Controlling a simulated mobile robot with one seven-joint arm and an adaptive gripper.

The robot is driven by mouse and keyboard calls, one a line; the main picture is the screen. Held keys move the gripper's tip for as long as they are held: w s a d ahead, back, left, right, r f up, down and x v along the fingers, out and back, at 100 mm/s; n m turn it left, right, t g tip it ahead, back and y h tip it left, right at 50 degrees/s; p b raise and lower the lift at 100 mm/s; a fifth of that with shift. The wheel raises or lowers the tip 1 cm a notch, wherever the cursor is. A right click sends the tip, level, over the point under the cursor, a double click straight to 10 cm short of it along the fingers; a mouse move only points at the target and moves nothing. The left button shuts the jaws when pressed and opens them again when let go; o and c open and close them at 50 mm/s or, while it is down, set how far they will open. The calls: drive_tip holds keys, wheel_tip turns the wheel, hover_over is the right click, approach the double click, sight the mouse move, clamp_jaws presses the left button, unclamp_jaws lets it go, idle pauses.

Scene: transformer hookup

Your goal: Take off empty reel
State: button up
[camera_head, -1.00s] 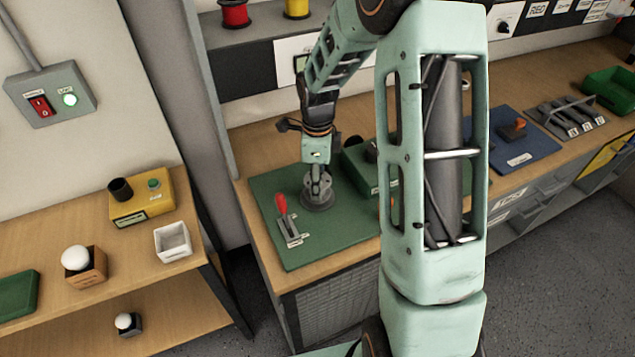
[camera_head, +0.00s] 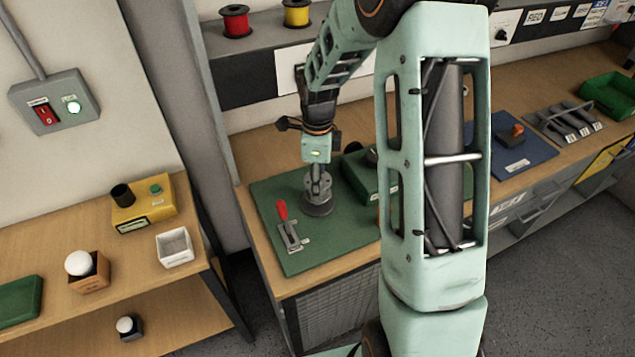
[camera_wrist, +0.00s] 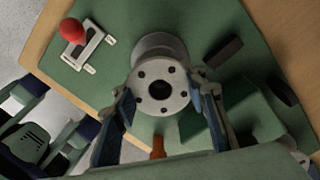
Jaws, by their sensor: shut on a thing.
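The empty reel (camera_head: 318,208) is a bare grey metal spool on the green mat (camera_head: 335,249). In the wrist view the reel (camera_wrist: 160,76) shows its round flange with a dark centre hole and several small holes. My gripper (camera_head: 318,184) is above the reel, pointing down. In the wrist view my gripper (camera_wrist: 168,100) has one finger on each side of the flange and is shut on it. What holds the reel underneath is hidden.
Red (camera_head: 235,20) and yellow (camera_head: 297,12) spools sit on the shelf above. The mat's front is clear.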

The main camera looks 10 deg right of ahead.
drive_tip(key=shift+r+p, duration=1.35)
drive_tip(key=shift+r, duration=1)
wheel_tip(320, 180, up, 5)
drive_tip(key=p, duration=0.2)
drive_tip(key=shift+f+p, duration=0.15)
drive_tip(key=shift+p, duration=0.25)
